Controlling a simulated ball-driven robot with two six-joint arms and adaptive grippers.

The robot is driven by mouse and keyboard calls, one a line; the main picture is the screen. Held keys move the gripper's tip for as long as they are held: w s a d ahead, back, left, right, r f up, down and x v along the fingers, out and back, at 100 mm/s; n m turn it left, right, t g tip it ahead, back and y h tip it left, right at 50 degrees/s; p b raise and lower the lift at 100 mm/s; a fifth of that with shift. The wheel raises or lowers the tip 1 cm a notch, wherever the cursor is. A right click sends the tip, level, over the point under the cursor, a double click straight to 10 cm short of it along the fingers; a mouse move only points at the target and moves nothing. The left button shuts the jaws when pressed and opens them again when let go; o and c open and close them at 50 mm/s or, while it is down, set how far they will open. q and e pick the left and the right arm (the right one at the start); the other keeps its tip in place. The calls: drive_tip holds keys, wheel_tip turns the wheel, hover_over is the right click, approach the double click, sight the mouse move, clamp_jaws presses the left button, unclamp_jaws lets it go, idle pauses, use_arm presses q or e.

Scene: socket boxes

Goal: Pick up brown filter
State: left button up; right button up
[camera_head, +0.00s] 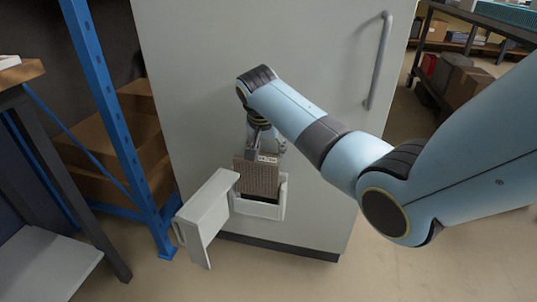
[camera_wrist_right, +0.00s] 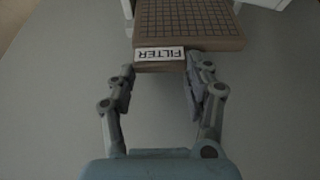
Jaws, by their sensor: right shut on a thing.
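The brown filter (camera_head: 257,177) has a grid face and a white label reading FILTER. It stands upright in the head view, above and partly inside an open white socket box (camera_head: 258,208) on the front of a grey cabinet. The filter also shows at the top of the right wrist view (camera_wrist_right: 188,22). My right gripper (camera_wrist_right: 160,84) is shut on the filter's labelled end, one finger on each side. In the head view the right gripper (camera_head: 265,146) is above the filter, partly hidden by my arm. The filter's lower end is hidden by the box's front wall. My left gripper is not in view.
The box's white door (camera_head: 207,208) hangs open to the left. The grey cabinet (camera_head: 310,60) with a vertical handle (camera_head: 378,62) stands behind. A blue rack post (camera_head: 115,110) is at the left, and shelves with boxes are at the far right. The floor in front is clear.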

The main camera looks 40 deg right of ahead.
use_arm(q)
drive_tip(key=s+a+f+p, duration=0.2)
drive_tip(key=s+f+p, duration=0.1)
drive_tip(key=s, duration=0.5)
use_arm(e)
wheel_tip(320, 180, up, 8)
drive_tip(key=shift+f, duration=0.15)
use_arm(q)
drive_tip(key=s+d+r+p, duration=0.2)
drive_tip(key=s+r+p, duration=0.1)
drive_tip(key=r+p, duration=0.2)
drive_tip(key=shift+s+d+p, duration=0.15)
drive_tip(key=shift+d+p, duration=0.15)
drive_tip(key=shift+p, duration=0.75)
use_arm(e)
drive_tip(key=s+d+r, duration=0.1)
drive_tip(key=s+d, duration=0.1)
drive_tip(key=s, duration=0.6)
drive_tip(key=s+d+r, duration=0.1)
drive_tip(key=s+d, duration=0.1)
drive_tip(key=s, duration=0.7)
drive_tip(key=shift+s+r, duration=0.3)
drive_tip(key=shift+r, duration=0.1)
use_arm(q)
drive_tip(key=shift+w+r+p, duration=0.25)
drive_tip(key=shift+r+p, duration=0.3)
drive_tip(key=shift+p, duration=0.05)
